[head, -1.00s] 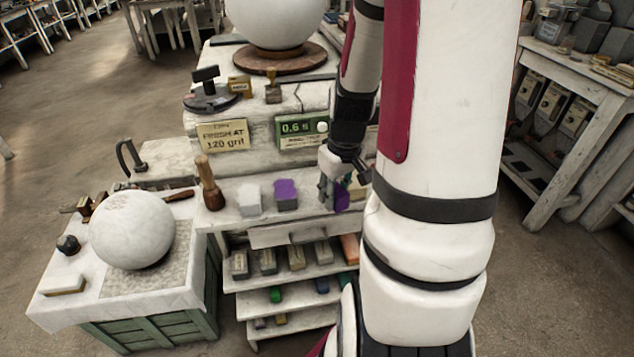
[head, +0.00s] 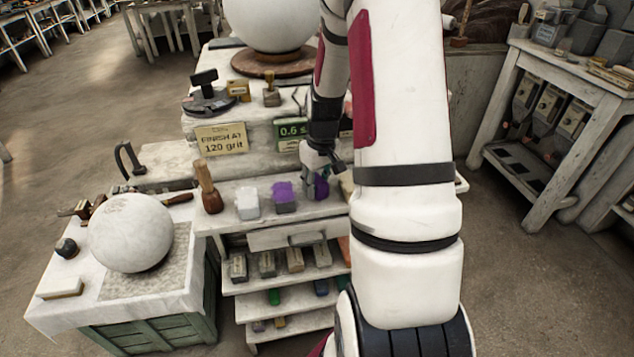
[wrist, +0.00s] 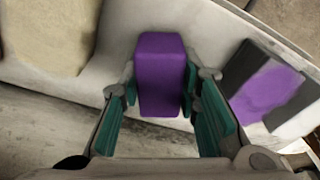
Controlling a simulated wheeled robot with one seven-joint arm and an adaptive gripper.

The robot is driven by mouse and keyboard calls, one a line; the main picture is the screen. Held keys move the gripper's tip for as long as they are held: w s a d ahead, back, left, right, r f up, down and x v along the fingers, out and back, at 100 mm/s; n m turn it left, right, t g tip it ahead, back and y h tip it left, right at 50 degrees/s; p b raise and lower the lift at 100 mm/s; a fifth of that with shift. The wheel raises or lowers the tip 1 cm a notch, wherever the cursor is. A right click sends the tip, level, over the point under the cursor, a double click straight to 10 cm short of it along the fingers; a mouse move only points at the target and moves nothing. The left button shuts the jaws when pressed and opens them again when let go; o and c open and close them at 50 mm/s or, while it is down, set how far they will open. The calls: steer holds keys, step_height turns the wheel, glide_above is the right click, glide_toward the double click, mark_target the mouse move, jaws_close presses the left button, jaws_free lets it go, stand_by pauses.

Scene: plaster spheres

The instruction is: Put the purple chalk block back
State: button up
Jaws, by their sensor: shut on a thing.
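The purple chalk block (wrist: 160,72) is between the teal-padded fingers of my gripper (wrist: 160,92) in the wrist view, and the fingers are shut on it. In the head view the purple block (head: 321,188) hangs at my gripper (head: 316,176), just above or at the upper shelf (head: 222,225); I cannot tell whether it touches. A grey block with a purple top (head: 285,198) stands on that shelf to the left of my gripper. It shows at the right of the wrist view (wrist: 265,88), apart from the held block.
A grey block with a white top (head: 248,204) and a wooden-handled tool (head: 208,188) stand farther left on the shelf. A beige block (wrist: 45,35) is at the wrist view's upper left. Lower shelves hold several blocks. A white sphere (head: 131,232) sits on the left bench.

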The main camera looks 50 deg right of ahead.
mark_target(319, 182)
steer(key=shift+f, duration=0.15)
steer(key=o, duration=1)
steer(key=shift+o, duration=0.2)
step_height(319, 182, up, 12)
steer(key=s, duration=0.1)
steer(key=a+r, duration=0.8)
steer(key=a, duration=0.2)
steer(key=s+a+r+n+t, duration=0.1)
steer(key=s+a+r+t, duration=0.1)
steer(key=s+a, duration=0.5)
steer(key=s+a+r+n+t, duration=0.1)
steer(key=s+a+r, duration=0.4)
steer(key=a, duration=0.5)
steer(key=s, duration=0.2)
steer(key=shift+s+t, duration=0.3)
steer(key=shift+t, duration=0.1)
steer(key=shift+r, duration=0.1)
